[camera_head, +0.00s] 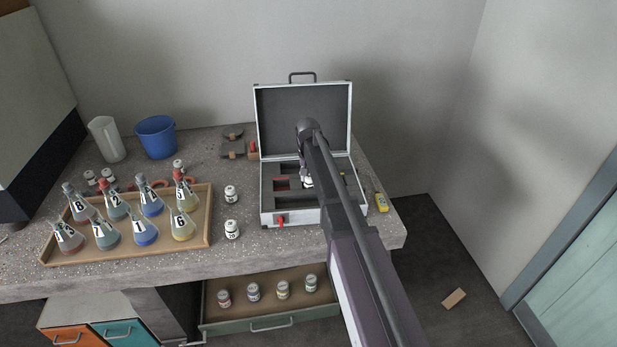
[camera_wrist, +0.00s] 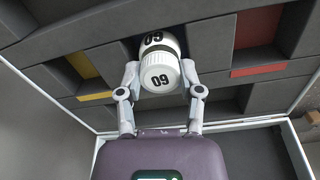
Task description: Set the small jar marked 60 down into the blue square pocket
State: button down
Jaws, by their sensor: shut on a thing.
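My gripper (camera_wrist: 160,82) is shut on a small white jar (camera_wrist: 159,66) with black digits that read upside down as 60 in the wrist view. In the camera_head view the jar (camera_head: 308,182) shows as a white bit below the end of my arm, over the open case (camera_head: 289,217). The case's dark foam insert has a pocket with a red floor (camera_wrist: 257,71) and one with a yellow floor (camera_wrist: 82,65). I see no blue pocket; the jar, gripper or arm may hide it. I cannot tell whether the jar touches the foam.
The case lid (camera_head: 302,115) stands open behind. A red latch (camera_head: 281,220) is at its front. White jars (camera_head: 231,229) and a wooden tray (camera_head: 126,251) of labelled flasks stand left. An open drawer (camera_head: 270,325) with several jars is below.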

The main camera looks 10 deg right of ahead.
dwell(0.4)
jog(key=shift+c, duration=0.8)
grip_release()
jog(key=shift+o, duration=0.8)
jog(key=shift+r+p, duration=4.5)
jog(key=s+r+n+p, duration=0.2)
jog(key=s+n, duration=0.1)
jog(key=s, duration=2.6)
jog(key=shift+r, duration=0.2)
